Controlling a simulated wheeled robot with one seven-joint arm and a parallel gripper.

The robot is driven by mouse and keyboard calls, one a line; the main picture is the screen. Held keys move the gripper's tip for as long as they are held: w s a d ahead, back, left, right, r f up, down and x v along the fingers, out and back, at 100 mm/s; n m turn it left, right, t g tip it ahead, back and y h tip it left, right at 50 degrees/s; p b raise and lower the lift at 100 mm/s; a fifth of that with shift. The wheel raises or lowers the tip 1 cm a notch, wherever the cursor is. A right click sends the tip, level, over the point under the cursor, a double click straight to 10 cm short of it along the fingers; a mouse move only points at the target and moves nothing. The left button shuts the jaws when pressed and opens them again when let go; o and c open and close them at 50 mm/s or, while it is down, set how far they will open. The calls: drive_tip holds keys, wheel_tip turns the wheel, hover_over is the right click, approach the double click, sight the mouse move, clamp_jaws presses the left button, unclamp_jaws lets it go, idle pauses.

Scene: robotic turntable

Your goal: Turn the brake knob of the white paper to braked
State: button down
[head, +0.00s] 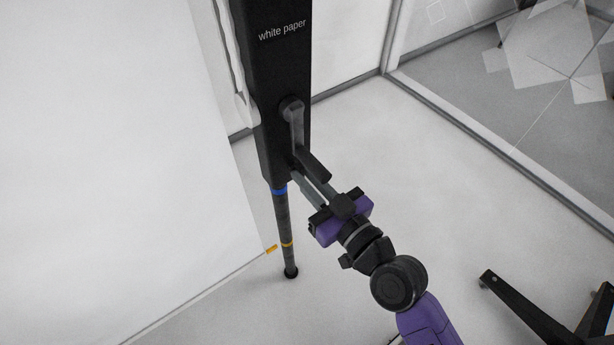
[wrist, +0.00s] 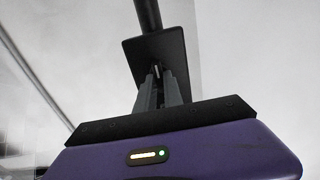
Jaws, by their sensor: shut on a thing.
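The winding unit is a tall black box (head: 282,70) labelled "white paper" in the head view. A grey crank arm (head: 296,125) with a dark grip (head: 313,164) is on its front. My gripper (head: 301,176) reaches to the lower end of the box, just below the crank grip. Its fingers are close together, shut on what seems to be the brake knob. The knob is hidden in the head view. In the wrist view, the fingers (wrist: 160,82) meet the dark box face, with a small pale piece between their tips. The knob's setting cannot be read.
A dark rod (head: 284,220) with blue and orange rings hangs below the box. A large white sheet (head: 110,150) fills the left. Black feet (head: 530,320) stand at the lower right. The floor (head: 440,200) between is clear, with a glass partition behind.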

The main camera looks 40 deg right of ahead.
drive_tip(key=m, duration=0.4)
drive_tip(key=shift+d+m+p, duration=0.1)
drive_tip(key=shift+m+p, duration=0.2)
drive_tip(key=shift+p, duration=0.05)
drive_tip(key=m, duration=0.4)
drive_tip(key=shift+m, duration=0.3)
drive_tip(key=shift+d+f+m+p, duration=0.15)
drive_tip(key=shift+m+p, duration=0.3)
drive_tip(key=shift+m, duration=1.75)
drive_tip(key=shift+f+m+p, duration=0.1)
drive_tip(key=shift+m+p, duration=0.3)
drive_tip(key=shift+m, duration=1.8)
drive_tip(key=c, duration=1.5)
unclamp_jaws()
drive_tip(key=shift+o, duration=0.2)
